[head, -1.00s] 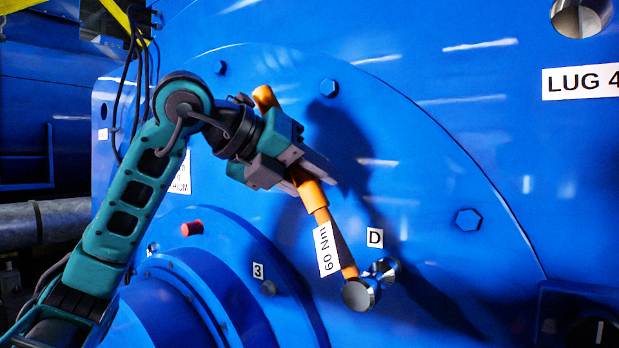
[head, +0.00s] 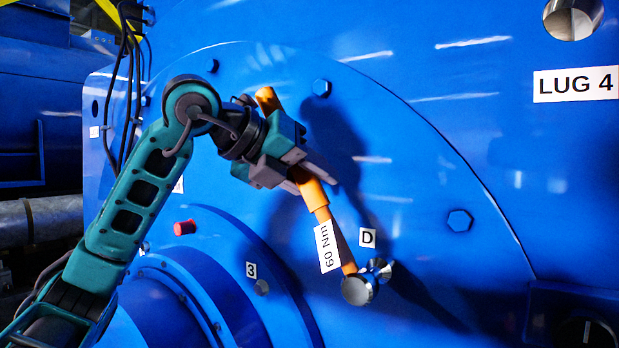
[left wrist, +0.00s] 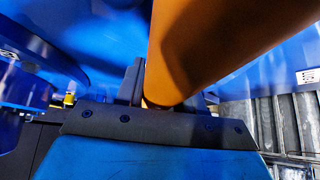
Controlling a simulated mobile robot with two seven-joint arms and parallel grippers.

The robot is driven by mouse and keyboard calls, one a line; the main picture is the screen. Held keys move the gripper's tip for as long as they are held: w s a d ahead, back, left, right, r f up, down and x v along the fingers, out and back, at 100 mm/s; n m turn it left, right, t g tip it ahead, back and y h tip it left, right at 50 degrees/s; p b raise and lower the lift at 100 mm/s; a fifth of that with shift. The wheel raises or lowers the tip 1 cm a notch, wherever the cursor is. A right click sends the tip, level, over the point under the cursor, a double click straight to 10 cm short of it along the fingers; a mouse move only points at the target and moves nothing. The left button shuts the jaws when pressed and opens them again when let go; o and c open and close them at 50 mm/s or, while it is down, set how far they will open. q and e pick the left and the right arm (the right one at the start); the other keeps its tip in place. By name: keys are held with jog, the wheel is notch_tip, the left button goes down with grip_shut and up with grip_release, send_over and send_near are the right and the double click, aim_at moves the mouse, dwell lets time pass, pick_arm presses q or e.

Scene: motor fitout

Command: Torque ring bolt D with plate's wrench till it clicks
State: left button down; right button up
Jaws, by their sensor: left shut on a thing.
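An orange torque wrench (head: 341,253) with a "60 Nm" tag slants down and right across the blue motor face in the head view. My left gripper (head: 308,172) is shut on its handle, near the upper part. The wrench's silver head (head: 358,290) is at the ring bolt position beside label D (head: 367,238); the bolt itself is hidden, so I cannot tell how fully the head seats on it. In the left wrist view, the orange handle (left wrist: 215,45) passes between the jaws (left wrist: 140,90). My right gripper is not in view.
Other ring bolts show at the top (head: 321,88) and right (head: 459,220). Label 3 (head: 251,270) and a red cap (head: 184,228) are at lower left. A LUG 4 label (head: 576,84) is at upper right. Black cables (head: 128,90) hang at left.

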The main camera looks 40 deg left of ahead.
pick_arm(q)
jog(key=shift+d+r+m+y, duration=0.5)
jog(key=shift+d+r, duration=0.1)
jog(key=shift+d, duration=0.3)
jog(key=shift+d, duration=0.15)
jog(key=shift+s, duration=0.1)
jog(key=shift+s+d+b, duration=0.2)
jog(key=shift+s+b, duration=0.3)
jog(key=shift+s, duration=2.9)
